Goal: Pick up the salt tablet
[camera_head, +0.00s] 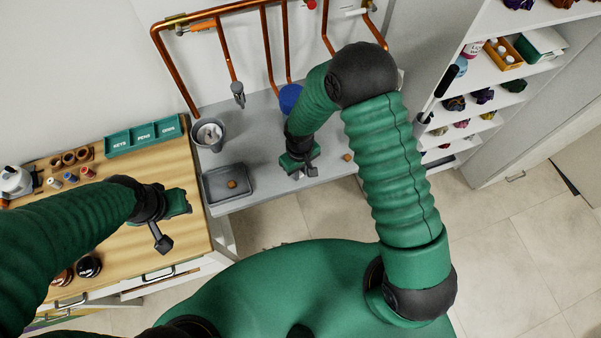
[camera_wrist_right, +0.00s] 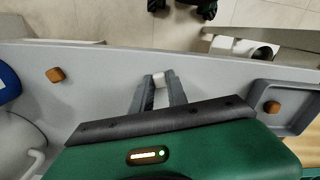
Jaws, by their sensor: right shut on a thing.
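My right gripper (camera_head: 302,173) is over the grey bench near its front edge in the head view. In the right wrist view its fingers (camera_wrist_right: 160,85) are shut on a small pale block, the salt tablet (camera_wrist_right: 159,79), held between the tips. The tablet's far side is hidden by the fingers, and I cannot make it out in the head view. My left gripper (camera_head: 162,236) hangs over the wooden table at left; its jaws are seen too obliquely to tell their opening.
A dark tray (camera_head: 248,181) on the grey bench (camera_head: 255,130) holds a brown block (camera_head: 232,183). Another brown block (camera_head: 347,157) lies right of my right gripper. A grey bucket (camera_head: 209,134), a blue round object (camera_head: 290,98) and copper pipes (camera_head: 270,50) stand behind.

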